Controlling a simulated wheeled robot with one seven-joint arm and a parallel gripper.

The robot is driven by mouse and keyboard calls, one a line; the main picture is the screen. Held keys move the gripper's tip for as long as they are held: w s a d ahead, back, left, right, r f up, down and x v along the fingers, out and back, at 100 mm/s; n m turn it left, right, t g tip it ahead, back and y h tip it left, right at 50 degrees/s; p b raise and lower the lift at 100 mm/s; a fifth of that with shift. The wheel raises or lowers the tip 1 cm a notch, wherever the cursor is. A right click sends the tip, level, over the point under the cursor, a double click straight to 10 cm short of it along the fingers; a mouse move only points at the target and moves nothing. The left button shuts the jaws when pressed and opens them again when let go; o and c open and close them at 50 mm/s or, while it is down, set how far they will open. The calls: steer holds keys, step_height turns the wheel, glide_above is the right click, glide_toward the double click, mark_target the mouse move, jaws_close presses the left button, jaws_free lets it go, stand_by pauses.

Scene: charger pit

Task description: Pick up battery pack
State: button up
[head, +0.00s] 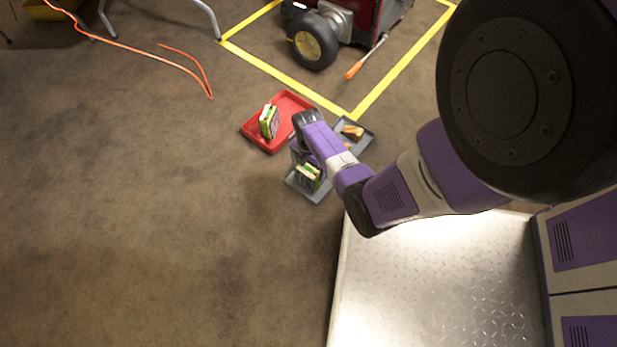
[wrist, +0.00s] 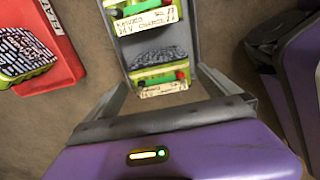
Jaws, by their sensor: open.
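Battery packs with green, black and red parts and pale handwritten labels stand in a grey tray. In the wrist view one pack (wrist: 160,80) lies nearer my gripper and another (wrist: 145,20) farther off. In the head view a pack (head: 309,176) shows in the grey tray (head: 320,193), partly hidden by my arm. My gripper (head: 302,160) is over this tray, pointing down. In the wrist view my gripper (wrist: 162,84) is open, its fingers either side of the nearer pack; I cannot tell whether they touch it.
Another grey tray (head: 368,137) holds a tan item (head: 352,132). Behind are yellow floor tape (head: 283,75), a wheeled red machine (head: 390,12) and an orange-handled tool (head: 354,71).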

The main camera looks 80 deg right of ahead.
mark_target(309, 169)
step_height(309, 169, down, 3)
steer(key=shift+s+b, duration=0.1)
steer(key=shift+b, duration=0.6)
steer(key=shift+r, duration=0.1)
steer(key=c, duration=1.6)
steer(key=shift+d+r, duration=0.1)
steer(key=c, duration=0.3)
